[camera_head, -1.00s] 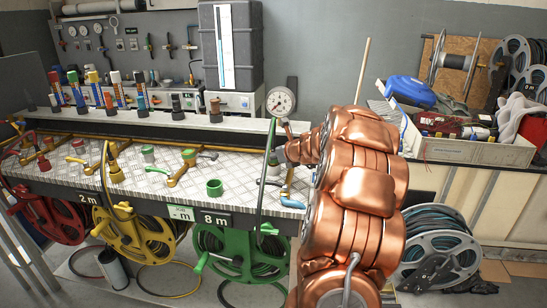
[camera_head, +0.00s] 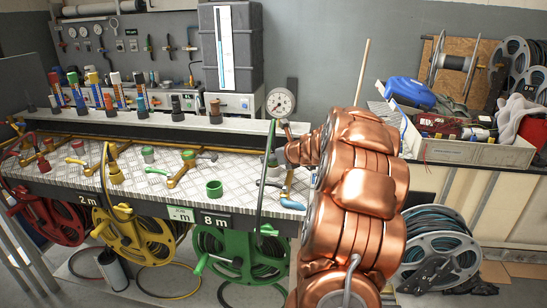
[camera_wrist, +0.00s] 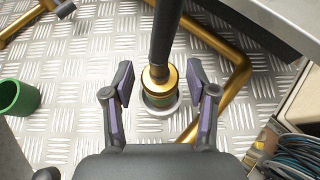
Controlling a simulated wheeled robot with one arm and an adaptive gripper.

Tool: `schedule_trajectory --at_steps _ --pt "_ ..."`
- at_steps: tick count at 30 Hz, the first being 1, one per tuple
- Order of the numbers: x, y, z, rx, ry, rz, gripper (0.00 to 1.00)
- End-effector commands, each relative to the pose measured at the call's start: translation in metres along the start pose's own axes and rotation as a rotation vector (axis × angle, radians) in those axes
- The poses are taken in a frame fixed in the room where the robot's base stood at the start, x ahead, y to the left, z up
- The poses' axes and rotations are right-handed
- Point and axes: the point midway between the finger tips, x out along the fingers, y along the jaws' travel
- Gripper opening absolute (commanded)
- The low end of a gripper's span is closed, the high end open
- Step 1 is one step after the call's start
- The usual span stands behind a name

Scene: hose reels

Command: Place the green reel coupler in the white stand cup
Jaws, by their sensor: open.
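The green reel coupler (camera_wrist: 158,84) is a brass fitting with a green band and a black hose rising from its top. In the wrist view it stands roughly upright inside or over a pale grey ring-like cup (camera_wrist: 172,105); I cannot tell how deep it sits. The cup looks grey-white; most of it is hidden. My gripper (camera_wrist: 160,78) is open, one purple-padded finger on each side of the coupler, with gaps visible. In the head view the green hose (camera_head: 261,190) runs up from the green reel (camera_head: 240,255), and my copper arm hides part of this area.
An empty green cup (camera_head: 214,188) stands on the patterned metal bench to the left; it also shows in the wrist view (camera_wrist: 17,97). A brass pipe (camera_wrist: 232,92) bends close by the right finger. A pressure gauge (camera_head: 281,101) stands behind. A ledge (camera_wrist: 270,22) lies at upper right.

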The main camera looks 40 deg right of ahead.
Motion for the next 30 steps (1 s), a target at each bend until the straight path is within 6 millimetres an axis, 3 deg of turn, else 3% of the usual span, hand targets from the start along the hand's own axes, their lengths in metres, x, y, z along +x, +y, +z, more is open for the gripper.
schedule_trajectory --at_steps 5,21,30 --pt "-0.014 0.0 0.003 -0.001 -0.001 -0.001 0.58" --pt "-0.1 -0.001 0.002 0.0 -0.001 -0.002 0.58" --pt "-0.121 -0.001 0.003 0.0 -0.001 -0.002 0.58"
